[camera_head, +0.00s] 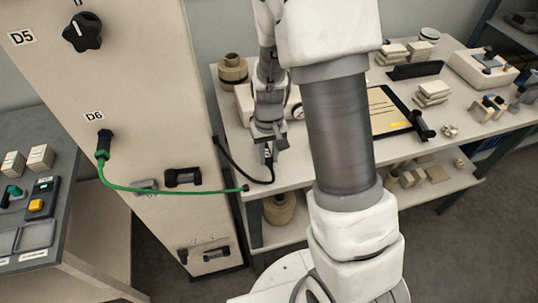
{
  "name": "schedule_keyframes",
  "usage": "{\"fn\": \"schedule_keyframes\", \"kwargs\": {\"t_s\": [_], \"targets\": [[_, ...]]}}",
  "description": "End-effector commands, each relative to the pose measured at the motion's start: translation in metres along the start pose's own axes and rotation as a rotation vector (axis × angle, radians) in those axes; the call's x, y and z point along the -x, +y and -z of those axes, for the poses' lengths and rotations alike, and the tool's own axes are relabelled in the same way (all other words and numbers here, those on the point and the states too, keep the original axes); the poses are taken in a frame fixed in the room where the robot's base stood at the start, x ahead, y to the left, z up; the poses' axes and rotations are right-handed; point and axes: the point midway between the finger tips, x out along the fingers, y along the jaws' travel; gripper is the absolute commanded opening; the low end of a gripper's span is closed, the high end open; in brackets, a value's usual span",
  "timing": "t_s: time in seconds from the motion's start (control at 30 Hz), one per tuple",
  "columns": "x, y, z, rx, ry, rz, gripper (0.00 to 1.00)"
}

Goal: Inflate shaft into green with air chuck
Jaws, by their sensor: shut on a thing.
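My gripper (269,153) points down at the left end of the pale table. It is shut on a small dark piece, which looks like the air chuck on the end of a black hose (236,168); the fingers hide most of it. The black hose loops from the cabinet's side to just below my fingers. No shaft can be made out clearly. A pale machine body (243,104) stands behind my gripper, partly hidden by my arm. A small round dial-like face (297,112) shows beside it, too small to read.
A green hose (165,191) runs from the D6 socket (104,140) on the tall cabinet (150,90) to a black end at the table's edge. Brown rolls (232,70), a black-edged tray (408,126) and pale blocks occupy the table. A control desk (30,225) stands left.

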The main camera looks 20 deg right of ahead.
Motion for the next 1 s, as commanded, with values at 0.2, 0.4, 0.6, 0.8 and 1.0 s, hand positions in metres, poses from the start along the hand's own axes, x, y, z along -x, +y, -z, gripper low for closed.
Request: {"fn": "schedule_keyframes", "kwargs": {"t_s": [0.2, 0.4, 0.6, 0.8, 1.0], "targets": [[0.001, 0.0, 0.015, -0.001, 0.001, 0.0, 0.0], [0.001, 0.0, 0.029, -0.002, 0.001, 0.0, 0.0], [0.0, 0.0, 0.042, -0.001, 0.0, 0.0, 0.0], [0.0, 0.0, 0.054, 0.0, 0.0, 0.0, 0.0], [0.0, 0.0, 0.059, 0.0, 0.0, 0.0, 0.0]]}}
